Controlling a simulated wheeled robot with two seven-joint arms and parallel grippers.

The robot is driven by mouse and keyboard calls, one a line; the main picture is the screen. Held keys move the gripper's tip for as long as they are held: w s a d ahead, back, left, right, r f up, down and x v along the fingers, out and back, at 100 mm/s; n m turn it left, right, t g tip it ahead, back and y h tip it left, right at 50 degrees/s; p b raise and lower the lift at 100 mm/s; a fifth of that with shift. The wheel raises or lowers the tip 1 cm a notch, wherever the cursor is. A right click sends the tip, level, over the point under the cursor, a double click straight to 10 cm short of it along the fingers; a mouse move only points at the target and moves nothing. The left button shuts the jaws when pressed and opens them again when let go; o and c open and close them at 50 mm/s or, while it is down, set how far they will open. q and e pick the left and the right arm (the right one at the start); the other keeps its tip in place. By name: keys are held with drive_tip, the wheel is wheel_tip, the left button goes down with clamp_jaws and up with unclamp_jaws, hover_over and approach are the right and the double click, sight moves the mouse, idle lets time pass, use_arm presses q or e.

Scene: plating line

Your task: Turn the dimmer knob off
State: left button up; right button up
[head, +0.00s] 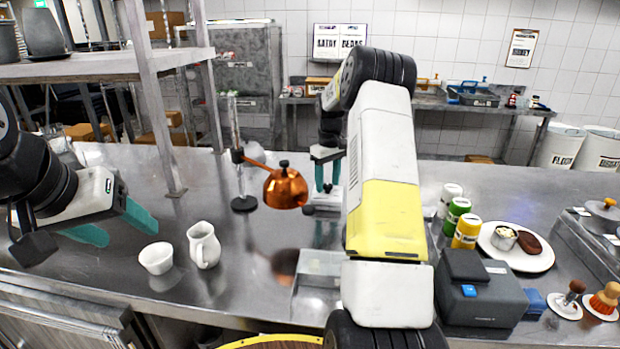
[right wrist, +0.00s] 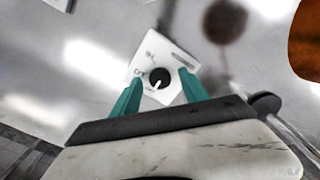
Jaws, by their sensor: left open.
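The dimmer is a small white box (right wrist: 149,57) with a round black knob (right wrist: 160,77), seen from above in the right wrist view. A white mark on the knob points down and slightly left in that picture. Small print lies left of the knob, too blurred to read surely. My right gripper (right wrist: 160,94) has its two teal fingers apart, one on each side of the knob; I cannot tell whether either touches it. In the head view my right gripper (head: 327,178) points down beyond my forearm. My left gripper (head: 114,226) is open and empty over the counter at left.
A copper lamp (head: 285,188) hangs from a stand (head: 244,203) just left of my right gripper. A white jug (head: 204,246) and bowl (head: 156,258) stand near the left gripper. Shaker cans (head: 467,231), a plate (head: 520,260) and a dark grey device (head: 481,290) stand at right.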

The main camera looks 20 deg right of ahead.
sight(328, 185)
drive_tip(key=shift+r, duration=3.9)
drive_tip(key=s+a+r+m+t, duration=0.1)
drive_tip(key=s+a+r+t, duration=0.2)
drive_tip(key=s+a+r, duration=0.9)
drive_tip(key=s+a+m+t+y, duration=0.1)
drive_tip(key=s+a, duration=0.2)
drive_tip(key=s, duration=0.8)
drive_tip(key=s+a+f+m+t+y, duration=0.1)
drive_tip(key=s+a+t, duration=0.1)
drive_tip(key=s, duration=1)
drive_tip(key=shift+s+a, duration=0.3)
drive_tip(key=shift+a, duration=0.4)
